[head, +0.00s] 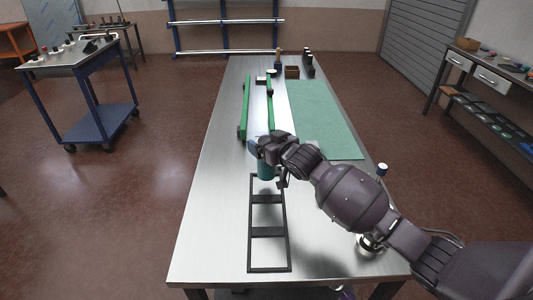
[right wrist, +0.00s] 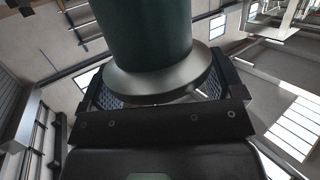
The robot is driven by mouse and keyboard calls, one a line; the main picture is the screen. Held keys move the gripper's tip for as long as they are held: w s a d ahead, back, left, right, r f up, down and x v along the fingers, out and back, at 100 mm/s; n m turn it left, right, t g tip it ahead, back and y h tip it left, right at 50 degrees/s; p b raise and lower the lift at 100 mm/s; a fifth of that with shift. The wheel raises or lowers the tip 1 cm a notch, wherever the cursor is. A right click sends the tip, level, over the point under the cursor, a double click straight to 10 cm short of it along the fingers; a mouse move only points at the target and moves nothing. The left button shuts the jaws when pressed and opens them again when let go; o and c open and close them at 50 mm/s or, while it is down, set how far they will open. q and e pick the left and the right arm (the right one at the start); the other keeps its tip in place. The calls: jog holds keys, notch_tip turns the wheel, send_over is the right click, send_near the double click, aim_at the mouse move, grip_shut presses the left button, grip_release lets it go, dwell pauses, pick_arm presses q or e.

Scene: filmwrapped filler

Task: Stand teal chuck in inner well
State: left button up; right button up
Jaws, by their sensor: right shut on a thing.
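The teal chuck (head: 266,171) is a dark teal cylinder held below my right gripper (head: 265,152). In the right wrist view the teal chuck (right wrist: 143,30) shows a wide metal collar between the fingers, which are shut on it. A black open frame (head: 251,222) with three wells in a row lies on the table. The chuck appears over the far end of this frame, at the far well; I cannot tell its exact height. The middle, inner well (head: 267,216) and the near well look empty. My left gripper is not in view.
Two green rails (head: 245,108) run along the table beyond the frame. A green mat (head: 322,120) lies at the right. A round metal object (head: 369,244) stands near the front right, partly behind my arm. The table left of the frame is clear.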

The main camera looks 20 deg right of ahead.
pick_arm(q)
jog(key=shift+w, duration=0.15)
pick_arm(e)
jog(key=shift+f, duration=2.05)
jog(key=o, duration=1.8)
jog(key=shift+f, duration=0.1)
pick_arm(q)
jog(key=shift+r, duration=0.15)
pick_arm(e)
jog(key=shift+s, duration=0.1)
jog(key=shift+s+d+r+p, duration=0.2)
jog(key=shift+s+r+p, duration=0.25)
jog(key=shift+s+p, duration=0.2)
pick_arm(q)
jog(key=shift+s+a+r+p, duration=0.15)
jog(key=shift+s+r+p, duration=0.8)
jog(key=shift+p, duration=0.5)
pick_arm(e)
jog(key=v, duration=1)
jog(key=shift+s, duration=0.25)
